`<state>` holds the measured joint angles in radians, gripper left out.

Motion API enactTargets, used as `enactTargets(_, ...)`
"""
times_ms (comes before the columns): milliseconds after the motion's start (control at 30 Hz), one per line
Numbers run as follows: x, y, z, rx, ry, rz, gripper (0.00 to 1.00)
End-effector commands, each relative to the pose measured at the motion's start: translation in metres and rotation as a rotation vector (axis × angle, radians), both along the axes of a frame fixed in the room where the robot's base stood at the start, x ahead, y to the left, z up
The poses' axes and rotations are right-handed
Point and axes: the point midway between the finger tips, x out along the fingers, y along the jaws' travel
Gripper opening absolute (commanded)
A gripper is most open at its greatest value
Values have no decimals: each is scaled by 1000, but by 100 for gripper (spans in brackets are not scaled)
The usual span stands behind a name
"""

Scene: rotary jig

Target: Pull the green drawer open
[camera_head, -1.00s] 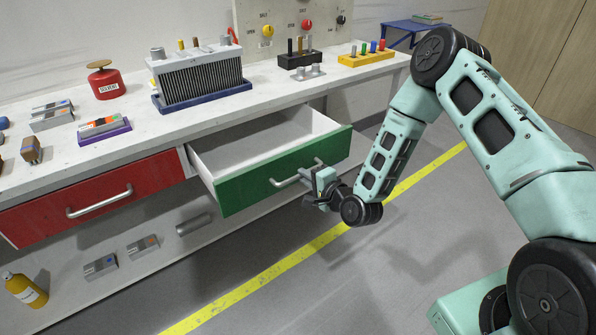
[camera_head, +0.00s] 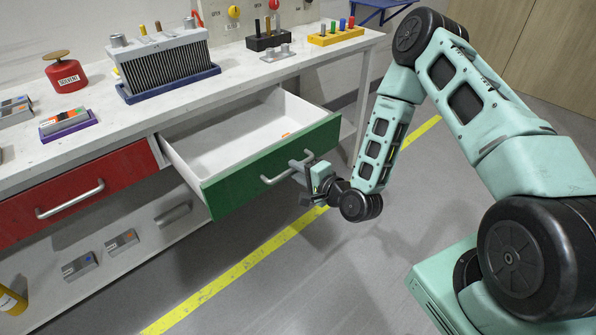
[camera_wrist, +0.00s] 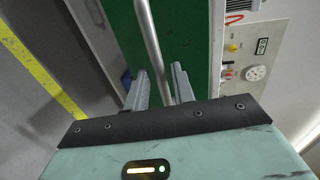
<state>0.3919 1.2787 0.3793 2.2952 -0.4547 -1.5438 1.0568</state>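The green drawer (camera_head: 232,188) stands well out from the bench, its white inside showing. A small orange piece (camera_head: 285,135) lies in it. Its silver bar handle (camera_head: 268,181) runs across the front. My gripper (camera_head: 302,172) is at the handle's right end. In the wrist view, the bar (camera_wrist: 150,45) passes between the two fingers of my gripper (camera_wrist: 160,85). The fingers stand apart, with gaps seeming to show beside the bar; whether either touches it is unclear. The green front (camera_wrist: 185,40) lies behind them.
A closed red drawer (camera_head: 100,175) is left of the green one. The bench top (camera_head: 110,145) holds a finned block (camera_head: 165,70), a red solvent can (camera_head: 66,75) and peg racks. A lower shelf (camera_head: 140,255) holds small parts. The floor in front, with a yellow line (camera_head: 240,268), is clear.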

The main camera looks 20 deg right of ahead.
Motion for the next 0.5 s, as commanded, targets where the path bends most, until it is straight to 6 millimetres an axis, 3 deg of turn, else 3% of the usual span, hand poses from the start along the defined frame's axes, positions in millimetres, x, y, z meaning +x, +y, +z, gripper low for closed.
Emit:
enactTargets(333,-1,-1,0,0,0,0,34)
enactTargets(500,-18,-6,3,1,3,0,34)
